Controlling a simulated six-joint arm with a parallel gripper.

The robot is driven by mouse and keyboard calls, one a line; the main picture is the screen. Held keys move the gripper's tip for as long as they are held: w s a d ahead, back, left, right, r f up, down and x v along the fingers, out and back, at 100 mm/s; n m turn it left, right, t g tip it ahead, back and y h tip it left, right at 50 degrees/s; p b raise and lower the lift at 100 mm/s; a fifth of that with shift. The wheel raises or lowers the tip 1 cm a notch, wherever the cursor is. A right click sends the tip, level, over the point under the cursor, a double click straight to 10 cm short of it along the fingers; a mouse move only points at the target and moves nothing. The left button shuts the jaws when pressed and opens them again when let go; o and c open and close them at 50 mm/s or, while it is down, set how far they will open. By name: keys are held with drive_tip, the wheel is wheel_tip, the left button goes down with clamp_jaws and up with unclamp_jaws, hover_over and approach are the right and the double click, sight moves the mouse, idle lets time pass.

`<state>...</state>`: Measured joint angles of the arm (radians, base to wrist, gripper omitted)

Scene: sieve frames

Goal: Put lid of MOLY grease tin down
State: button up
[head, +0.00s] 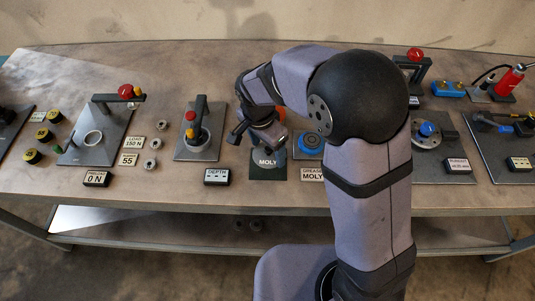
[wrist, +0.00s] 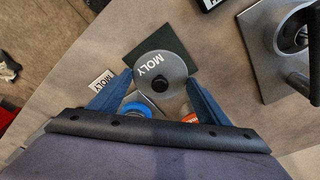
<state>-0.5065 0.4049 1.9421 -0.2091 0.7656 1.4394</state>
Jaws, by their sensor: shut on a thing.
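The grey round lid (wrist: 150,65), marked MOLY and with a black knob at its middle, is between the two blue fingers of my gripper (wrist: 160,82) in the wrist view. The fingers are shut on its sides. The lid is over a dark green square mat (wrist: 180,49). I cannot tell whether it touches the mat. In the head view my gripper (head: 262,142) points down over the same dark mat (head: 267,174), and the lid is partly hidden. A blue round part (head: 310,143) sits on a plate just right of the gripper; it also shows in the wrist view (wrist: 137,108).
A GREASE MOLY sign (head: 312,174) stands at the front, right of the mat. A DEPTH display (head: 217,176) and a plate with a lever press (head: 198,140) are to the left. An orange and white thing (wrist: 190,117) shows behind the lid. Bare table lies in front of the mat.

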sight(267, 153)
drive_tip(key=shift+f+p, duration=0.5)
drive_tip(key=shift+f, duration=1.65)
drive_tip(key=shift+f, duration=0.2)
drive_tip(key=o, duration=1)
drive_tip(key=shift+r, duration=0.2)
